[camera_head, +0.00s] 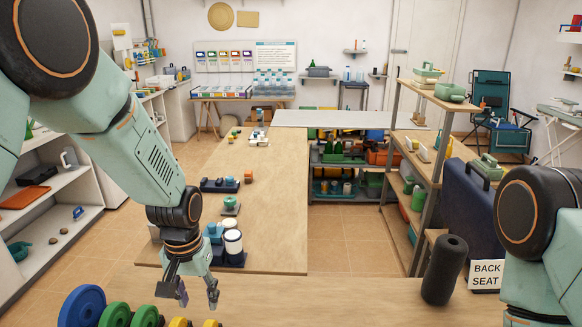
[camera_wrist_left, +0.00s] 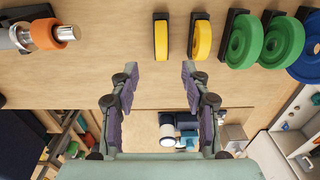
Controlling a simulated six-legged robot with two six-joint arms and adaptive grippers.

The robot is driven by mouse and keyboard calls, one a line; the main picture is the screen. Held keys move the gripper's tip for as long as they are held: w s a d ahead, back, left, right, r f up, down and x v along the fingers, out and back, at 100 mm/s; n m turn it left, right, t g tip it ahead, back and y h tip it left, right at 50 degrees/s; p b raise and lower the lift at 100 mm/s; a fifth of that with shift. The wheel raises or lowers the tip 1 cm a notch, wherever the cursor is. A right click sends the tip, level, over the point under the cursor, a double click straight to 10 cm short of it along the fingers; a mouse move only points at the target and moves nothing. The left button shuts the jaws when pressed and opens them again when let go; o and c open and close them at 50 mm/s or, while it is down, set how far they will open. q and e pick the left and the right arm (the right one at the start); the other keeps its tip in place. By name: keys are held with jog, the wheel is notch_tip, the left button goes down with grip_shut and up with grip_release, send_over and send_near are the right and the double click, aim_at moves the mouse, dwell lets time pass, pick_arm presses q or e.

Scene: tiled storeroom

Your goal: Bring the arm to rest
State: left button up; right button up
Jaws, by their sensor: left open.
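My left gripper (camera_head: 198,298) hangs downward over the front wooden surface in the head view. Its two fingers are apart. In the left wrist view, the left gripper (camera_wrist_left: 160,76) shows nothing between its fingertips, which lie just short of two yellow discs (camera_wrist_left: 161,40). My left arm (camera_head: 145,150) comes in from the upper left, bent down at the elbow. My right arm (camera_head: 545,225) shows only in part at the right edge. Its gripper is out of the picture.
Blue (camera_head: 82,308), green (camera_head: 115,315) and yellow discs stand on the front surface (camera_head: 320,300) beside the left gripper. A metal bar with an orange ring (camera_wrist_left: 50,34) is near. A black roller (camera_head: 444,270) and a sign (camera_head: 487,275) stand right. The surface's middle is clear.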

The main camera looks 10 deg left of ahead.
pick_arm(q)
jog(key=s+f, duration=0.4)
jog(key=s, duration=0.1)
jog(key=s+f, duration=0.9)
jog(key=s, duration=0.1)
jog(key=shift+d+f, duration=0.35)
jog(key=shift+d, duration=0.05)
jog(key=s+f, duration=0.3)
jog(key=s, duration=1.3)
notch_tip(320, 180, down, 14)
jog(key=w+b, duration=0.1)
jog(key=b, duration=1.3)
